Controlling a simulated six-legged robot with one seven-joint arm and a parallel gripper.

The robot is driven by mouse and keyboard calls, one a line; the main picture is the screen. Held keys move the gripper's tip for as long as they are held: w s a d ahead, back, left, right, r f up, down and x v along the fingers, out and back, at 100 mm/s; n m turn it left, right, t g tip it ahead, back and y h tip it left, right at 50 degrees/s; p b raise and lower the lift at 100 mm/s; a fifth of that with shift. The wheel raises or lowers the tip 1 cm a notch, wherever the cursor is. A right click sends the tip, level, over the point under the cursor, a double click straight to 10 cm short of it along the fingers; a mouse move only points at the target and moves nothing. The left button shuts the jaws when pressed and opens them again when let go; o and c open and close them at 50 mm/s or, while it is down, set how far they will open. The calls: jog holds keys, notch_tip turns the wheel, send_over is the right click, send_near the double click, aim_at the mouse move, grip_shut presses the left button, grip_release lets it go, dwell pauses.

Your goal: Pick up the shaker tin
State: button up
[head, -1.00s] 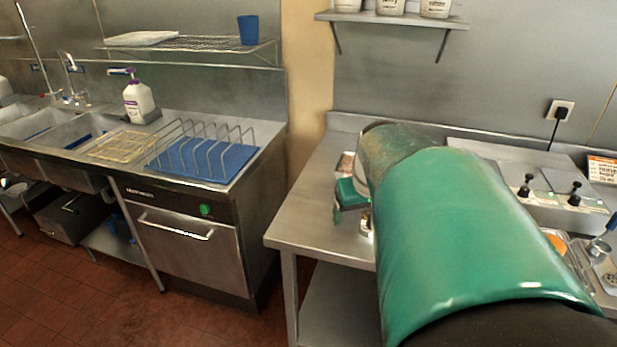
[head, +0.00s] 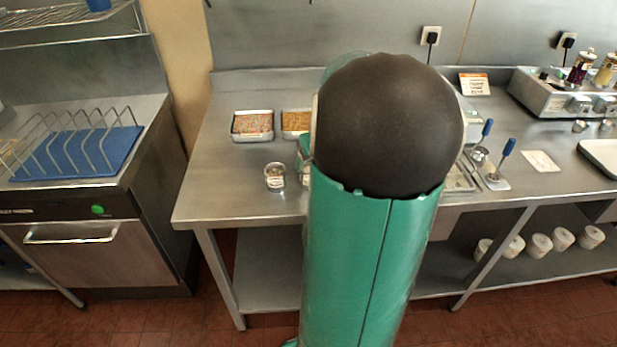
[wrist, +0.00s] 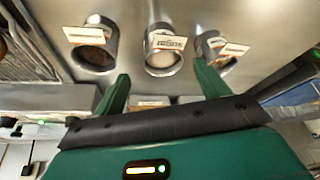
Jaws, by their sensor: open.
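Three round metal tins with white label cards show in the wrist view: a left tin (wrist: 95,58), a middle tin (wrist: 162,62) and a right tin (wrist: 222,64). In the head view one small metal tin (head: 275,178) stands on the steel table (head: 225,190). My arm hides most of the gripper and the tins beside it there.
Two trays of toppings, a left one (head: 252,125) and a right one (head: 295,122), sit behind the tin. A blue mat with a wire rack (head: 75,155) is on the left counter. The table's front left corner is clear.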

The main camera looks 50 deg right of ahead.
aim_at(304, 174)
jog(key=shift+x, duration=3.2)
jog(key=shift+a+r, duration=0.1)
jog(key=shift+a, duration=0.05)
jog(key=c, duration=1.1)
jog(key=shift+c, duration=0.2)
jog(key=shift+r, duration=0.1)
